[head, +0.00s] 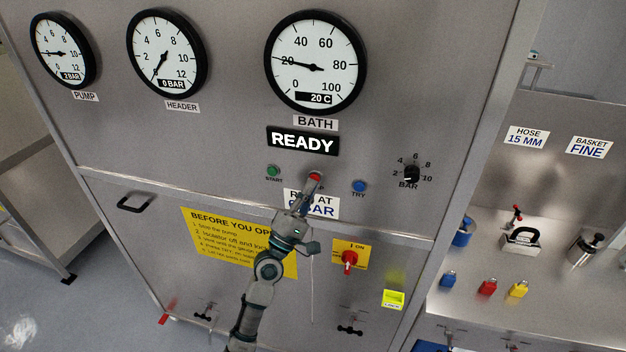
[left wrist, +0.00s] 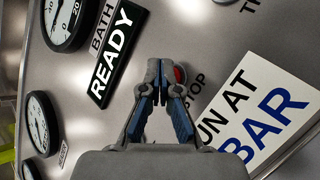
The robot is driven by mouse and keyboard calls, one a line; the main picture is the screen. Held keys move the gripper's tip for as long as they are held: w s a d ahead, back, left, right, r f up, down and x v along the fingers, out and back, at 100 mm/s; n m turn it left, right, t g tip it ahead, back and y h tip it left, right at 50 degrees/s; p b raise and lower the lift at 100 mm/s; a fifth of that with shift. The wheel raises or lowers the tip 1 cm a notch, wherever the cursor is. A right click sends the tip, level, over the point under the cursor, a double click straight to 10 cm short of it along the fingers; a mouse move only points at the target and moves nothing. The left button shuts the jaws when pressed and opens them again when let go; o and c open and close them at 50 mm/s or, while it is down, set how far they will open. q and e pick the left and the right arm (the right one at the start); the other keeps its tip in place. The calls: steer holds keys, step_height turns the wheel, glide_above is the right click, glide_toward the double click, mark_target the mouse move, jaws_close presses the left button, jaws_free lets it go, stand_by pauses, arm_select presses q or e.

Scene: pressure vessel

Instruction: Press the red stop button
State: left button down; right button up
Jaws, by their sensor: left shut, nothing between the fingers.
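The red stop button (head: 315,177) is on the grey panel below the READY display, between the green START button (head: 273,171) and the blue TRY button (head: 359,186). My left gripper (head: 310,188) is shut and empty, its tips right at the red button in the head view. In the left wrist view, the shut fingers (left wrist: 160,80) point at the panel, and part of the red button (left wrist: 180,75) shows just right of the tips. The gripper hides the rest of the button and part of its STOP label. I cannot tell whether the tips touch it. My right gripper is not in view.
The READY display (head: 303,141) and the BATH gauge (head: 316,63) are above the buttons. A black BAR knob (head: 411,173) is to the right. A red rotary switch (head: 349,259) and a yellow notice (head: 215,238) are lower down. A handle (head: 135,203) sticks out at left.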

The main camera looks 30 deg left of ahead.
arm_select(q)
steer(key=s+d+p, duration=0.1)
steer(key=s, duration=0.5)
steer(key=shift+d+p, duration=0.2)
steer(key=shift+p, duration=0.2)
stand_by(0.7)
